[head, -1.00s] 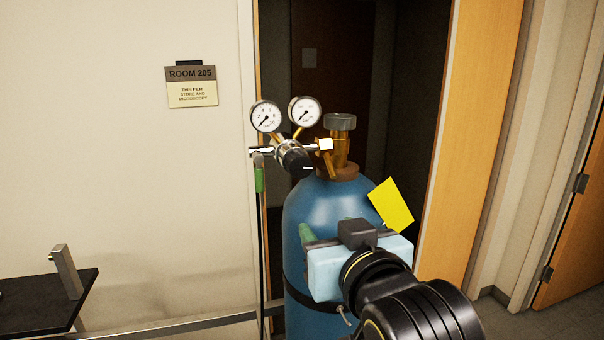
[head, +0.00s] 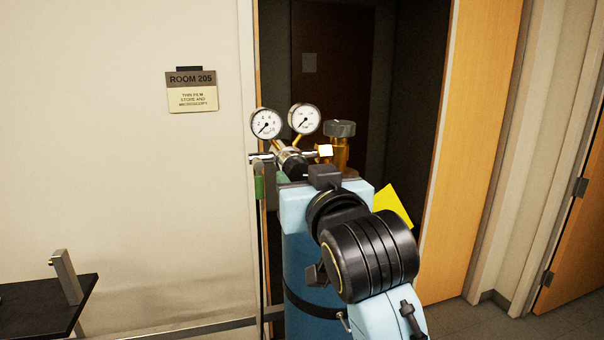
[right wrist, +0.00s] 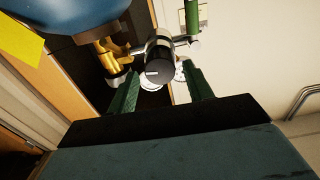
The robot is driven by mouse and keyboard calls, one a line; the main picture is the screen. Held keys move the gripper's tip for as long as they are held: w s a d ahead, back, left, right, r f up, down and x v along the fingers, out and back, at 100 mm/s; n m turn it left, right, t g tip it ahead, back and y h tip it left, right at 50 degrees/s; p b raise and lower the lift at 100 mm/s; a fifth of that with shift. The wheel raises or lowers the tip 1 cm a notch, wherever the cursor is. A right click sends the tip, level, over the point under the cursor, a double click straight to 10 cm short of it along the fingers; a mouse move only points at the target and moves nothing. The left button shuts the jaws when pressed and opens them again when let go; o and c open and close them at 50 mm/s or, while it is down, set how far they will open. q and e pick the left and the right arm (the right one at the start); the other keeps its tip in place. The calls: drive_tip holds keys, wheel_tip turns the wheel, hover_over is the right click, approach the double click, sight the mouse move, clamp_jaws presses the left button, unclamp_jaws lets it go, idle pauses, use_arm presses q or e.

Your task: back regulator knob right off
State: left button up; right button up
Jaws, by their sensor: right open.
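The regulator's black knob (head: 293,163) sits below two round gauges (head: 267,124) on the brass fitting of a blue gas cylinder (head: 300,265). In the right wrist view the knob (right wrist: 158,66), with a pale mark on its face, lies ahead, between the lines of the green fingers. My right gripper (head: 302,174) is in front of the regulator; its body hides the lower part of the knob area in the head view. In the right wrist view the gripper (right wrist: 160,85) is open and empty, with its fingers short of or beside the knob; exact depth is unclear. My left gripper is out of view.
A grey-topped cylinder valve (head: 340,130) stands right of the regulator. A yellow tag (head: 392,205) hangs beside my right arm. A green-sleeved hose (head: 259,187) drops at the left. A dark bench (head: 40,308) is at lower left, and a doorway lies behind.

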drive_tip(key=shift+w+a, duration=0.2)
drive_tip(key=shift+w, duration=0.45)
drive_tip(key=c, duration=0.9)
drive_tip(key=n, duration=0.3)
drive_tip(key=shift+d+n, duration=0.1)
drive_tip(key=shift+n, duration=0.3)
drive_tip(key=shift+c, duration=0.3)
drive_tip(key=n, duration=0.5)
drive_tip(key=shift+n, duration=0.3)
drive_tip(key=n, duration=1)
drive_tip(key=o, duration=1.1)
